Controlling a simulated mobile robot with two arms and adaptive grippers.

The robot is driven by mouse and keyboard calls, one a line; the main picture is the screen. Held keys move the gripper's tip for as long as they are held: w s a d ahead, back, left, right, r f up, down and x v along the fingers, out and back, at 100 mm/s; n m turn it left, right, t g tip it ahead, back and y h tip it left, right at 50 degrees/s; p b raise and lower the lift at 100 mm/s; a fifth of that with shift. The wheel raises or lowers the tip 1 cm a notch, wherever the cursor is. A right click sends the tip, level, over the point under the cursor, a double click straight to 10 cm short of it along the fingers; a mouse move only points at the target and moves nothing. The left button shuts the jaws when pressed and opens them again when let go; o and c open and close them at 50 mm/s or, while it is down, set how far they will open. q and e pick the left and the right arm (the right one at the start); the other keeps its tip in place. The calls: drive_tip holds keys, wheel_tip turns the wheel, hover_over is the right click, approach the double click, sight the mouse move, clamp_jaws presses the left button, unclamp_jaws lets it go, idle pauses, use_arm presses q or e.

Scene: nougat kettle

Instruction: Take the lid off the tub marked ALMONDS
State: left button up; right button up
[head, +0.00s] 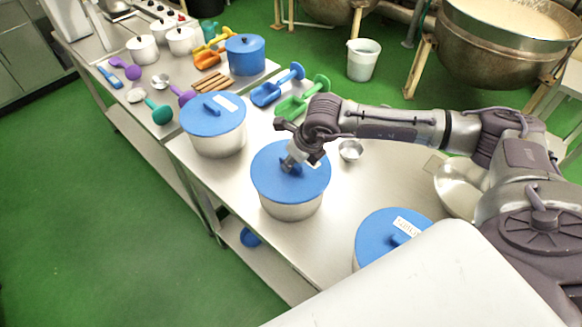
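Three steel tubs with blue lids stand on the steel table. The middle tub (290,207) has its blue lid (270,185) on. My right gripper (291,165) points down at the handle in the middle of this lid and covers most of it and its white label. I cannot tell whether its fingers are closed on the handle. Another lidded tub (213,130) stands to the upper left, and a third tub (380,236) stands at the lower right, partly hidden. Their white labels are too small to read, so I cannot tell which says ALMONDS. My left gripper is out of view.
A blue scoop (268,94), a green scoop (295,106) and a small steel bowl (350,150) lie near the middle tub. A larger steel bowl (458,185) is to the right. The table has bare room between the middle and right tubs.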

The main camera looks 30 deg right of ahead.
clamp_jaws()
drive_tip(key=shift+r, duration=0.1)
drive_tip(key=shift+w+r+b, duration=0.1)
drive_tip(key=shift+r+b, duration=0.35)
drive_tip(key=shift+r, duration=0.05)
wheel_tip(320, 180, up, 3)
drive_tip(key=shift+f+b, duration=0.15)
drive_tip(key=shift+b, duration=0.7)
drive_tip(key=w+d+r+b, duration=0.2)
drive_tip(key=w+d+r, duration=0.5)
drive_tip(key=w+r, duration=0.2)
drive_tip(key=shift+d+r, duration=0.2)
drive_tip(key=shift+r, duration=0.4)
